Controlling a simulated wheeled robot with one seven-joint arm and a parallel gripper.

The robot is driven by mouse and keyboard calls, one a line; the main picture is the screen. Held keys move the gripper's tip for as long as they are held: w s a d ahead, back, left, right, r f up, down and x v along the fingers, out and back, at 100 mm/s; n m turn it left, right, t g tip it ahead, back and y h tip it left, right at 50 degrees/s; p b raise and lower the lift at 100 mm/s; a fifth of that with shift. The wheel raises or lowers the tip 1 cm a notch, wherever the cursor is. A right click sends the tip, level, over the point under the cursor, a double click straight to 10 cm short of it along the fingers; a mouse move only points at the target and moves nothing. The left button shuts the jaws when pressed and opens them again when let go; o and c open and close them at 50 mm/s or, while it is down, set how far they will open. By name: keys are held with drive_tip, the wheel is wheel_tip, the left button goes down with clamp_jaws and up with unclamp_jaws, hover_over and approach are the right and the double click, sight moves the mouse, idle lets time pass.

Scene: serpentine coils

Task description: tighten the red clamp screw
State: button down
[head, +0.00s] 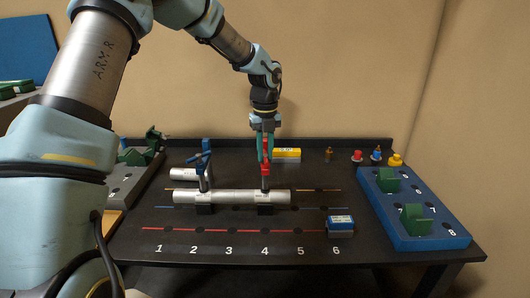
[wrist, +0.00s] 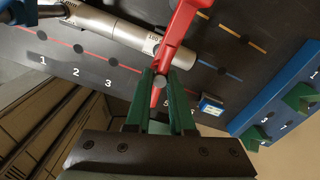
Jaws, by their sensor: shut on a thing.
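The red clamp screw (head: 265,170) stands upright on a clamp over the silver tube (head: 233,197), near number 4 on the dark table. In the wrist view the red clamp screw (wrist: 181,27) runs from the top edge down between the green fingers. My gripper (head: 265,153) comes down from above and is shut on the red screw's upper part. In the wrist view my gripper (wrist: 167,88) shows its two green fingers on either side of the red piece. The screw's lower end is partly hidden by the fingers.
A yellow box (head: 287,154) lies behind, a blue-and-white box (head: 340,225) near number 6. A blue tray (head: 447,240) with green blocks is at right. Several small colored parts stand at back right.

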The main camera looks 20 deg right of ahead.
sight(266, 155)
drive_tip(key=m, duration=0.5)
drive_tip(key=shift+m, duration=0.3)
drive_tip(key=shift+d+m, duration=0.1)
drive_tip(key=shift+m, duration=2.1)
drive_tip(key=c, duration=0.8)
unclamp_jaws()
drive_tip(key=shift+o, duration=0.2)
wheel_tip(266, 155, up, 11)
drive_tip(key=b, duration=0.3)
